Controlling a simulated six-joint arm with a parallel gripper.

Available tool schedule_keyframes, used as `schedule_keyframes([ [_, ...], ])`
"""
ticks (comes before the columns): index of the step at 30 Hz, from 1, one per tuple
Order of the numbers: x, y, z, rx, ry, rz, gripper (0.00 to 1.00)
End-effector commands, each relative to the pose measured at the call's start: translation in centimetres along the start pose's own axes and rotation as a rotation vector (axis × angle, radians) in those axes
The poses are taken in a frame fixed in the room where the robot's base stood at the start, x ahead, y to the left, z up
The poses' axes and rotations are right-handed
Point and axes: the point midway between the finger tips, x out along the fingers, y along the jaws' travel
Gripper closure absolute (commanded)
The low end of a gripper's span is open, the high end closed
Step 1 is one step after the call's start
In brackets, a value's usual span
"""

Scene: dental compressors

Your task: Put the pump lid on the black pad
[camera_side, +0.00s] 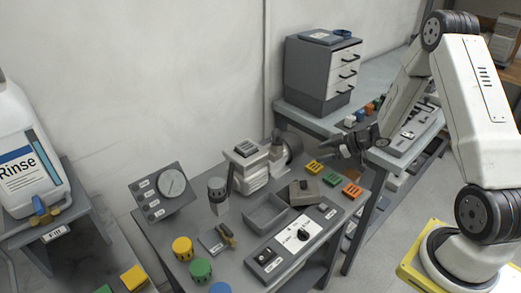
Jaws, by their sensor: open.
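My gripper (326,149) is open and empty, with dark fingers pointing left above the back right of the grey workbench (205,262). A pale pump-like unit (250,171) with a ribbed grey top piece (247,147) stands left of the gripper, apart from it. A flat grey-brown block (304,193) with a small dark knob lies on the bench below and left of the gripper. I cannot tell for sure which of these pieces is the pump lid. I cannot clearly make out a separate black pad.
A shallow grey tray (266,214) and a white switch panel (300,236) sit mid-bench. Green, orange and yellow blocks (332,179) line the right edge. A gauge panel (163,195) stands at left. A drawer cabinet (322,72) stands on the back table.

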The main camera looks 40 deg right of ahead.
Motion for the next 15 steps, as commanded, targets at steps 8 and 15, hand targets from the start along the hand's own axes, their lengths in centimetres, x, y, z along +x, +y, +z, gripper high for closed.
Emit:
schedule_keyframes([
  [8,0.0,-0.9,-5.4,0.056,-0.213,0.208,0.27],
  [15,-2.0,-4.9,-8.2,0.179,-0.392,0.316,0.27],
])
